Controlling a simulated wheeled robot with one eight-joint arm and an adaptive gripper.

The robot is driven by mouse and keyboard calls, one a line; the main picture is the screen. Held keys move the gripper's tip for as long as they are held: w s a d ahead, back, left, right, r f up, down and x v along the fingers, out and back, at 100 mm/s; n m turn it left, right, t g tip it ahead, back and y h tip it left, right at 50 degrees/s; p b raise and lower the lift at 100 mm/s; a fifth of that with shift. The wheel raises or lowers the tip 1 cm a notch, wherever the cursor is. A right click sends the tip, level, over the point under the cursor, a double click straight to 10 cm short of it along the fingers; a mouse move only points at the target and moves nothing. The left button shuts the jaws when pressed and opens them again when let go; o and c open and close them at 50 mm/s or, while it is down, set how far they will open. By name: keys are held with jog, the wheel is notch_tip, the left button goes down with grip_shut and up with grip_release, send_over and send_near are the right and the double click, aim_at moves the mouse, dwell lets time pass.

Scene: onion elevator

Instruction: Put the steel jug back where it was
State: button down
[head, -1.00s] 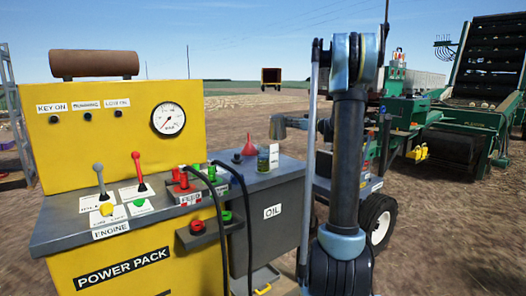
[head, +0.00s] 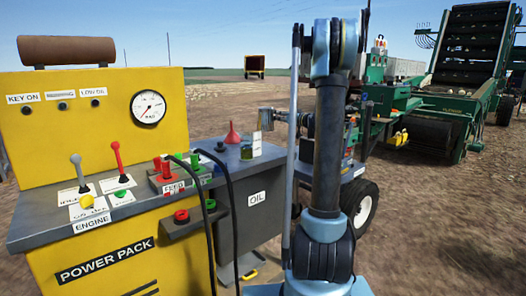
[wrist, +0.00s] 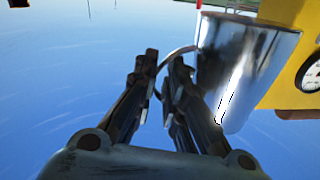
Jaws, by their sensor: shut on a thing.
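The steel jug (wrist: 245,65) is a shiny metal vessel at the upper right of the wrist view, with its curved handle reaching between my fingers. My gripper (wrist: 165,62) is shut on that handle. The jug (head: 267,116) also shows small and grey in the head view, off the ground, above and to the right of the red funnel. In the head view my gripper is partly hidden behind my arm. The jug's inside cannot be seen.
The yellow power pack (head: 95,150) stands at left with levers, hoses and a gauge (head: 148,107). Its grey top (head: 228,172) carries a red funnel (head: 232,134) and a small bottle (head: 250,146). Green machinery (head: 400,135) stands at right. Bare soil lies beyond.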

jog(key=shift+m+t+h, duration=0.4)
jog(key=shift+h, duration=0.1)
jog(key=shift+s+d+f, duration=0.1)
jog(key=shift+d+f, duration=0.1)
jog(key=shift+f, duration=1.65)
jog(key=shift+w+d+f, duration=0.1)
jog(key=shift+d+f, duration=0.15)
jog(key=shift+f, duration=1.55)
jog(key=shift+s+d+f, duration=0.1)
jog(key=shift+d+f, duration=0.1)
jog(key=shift+f, duration=1.65)
jog(key=c, duration=1.7)
grip_release()
jog(key=shift+f, duration=0.1)
jog(key=shift+o, duration=0.2)
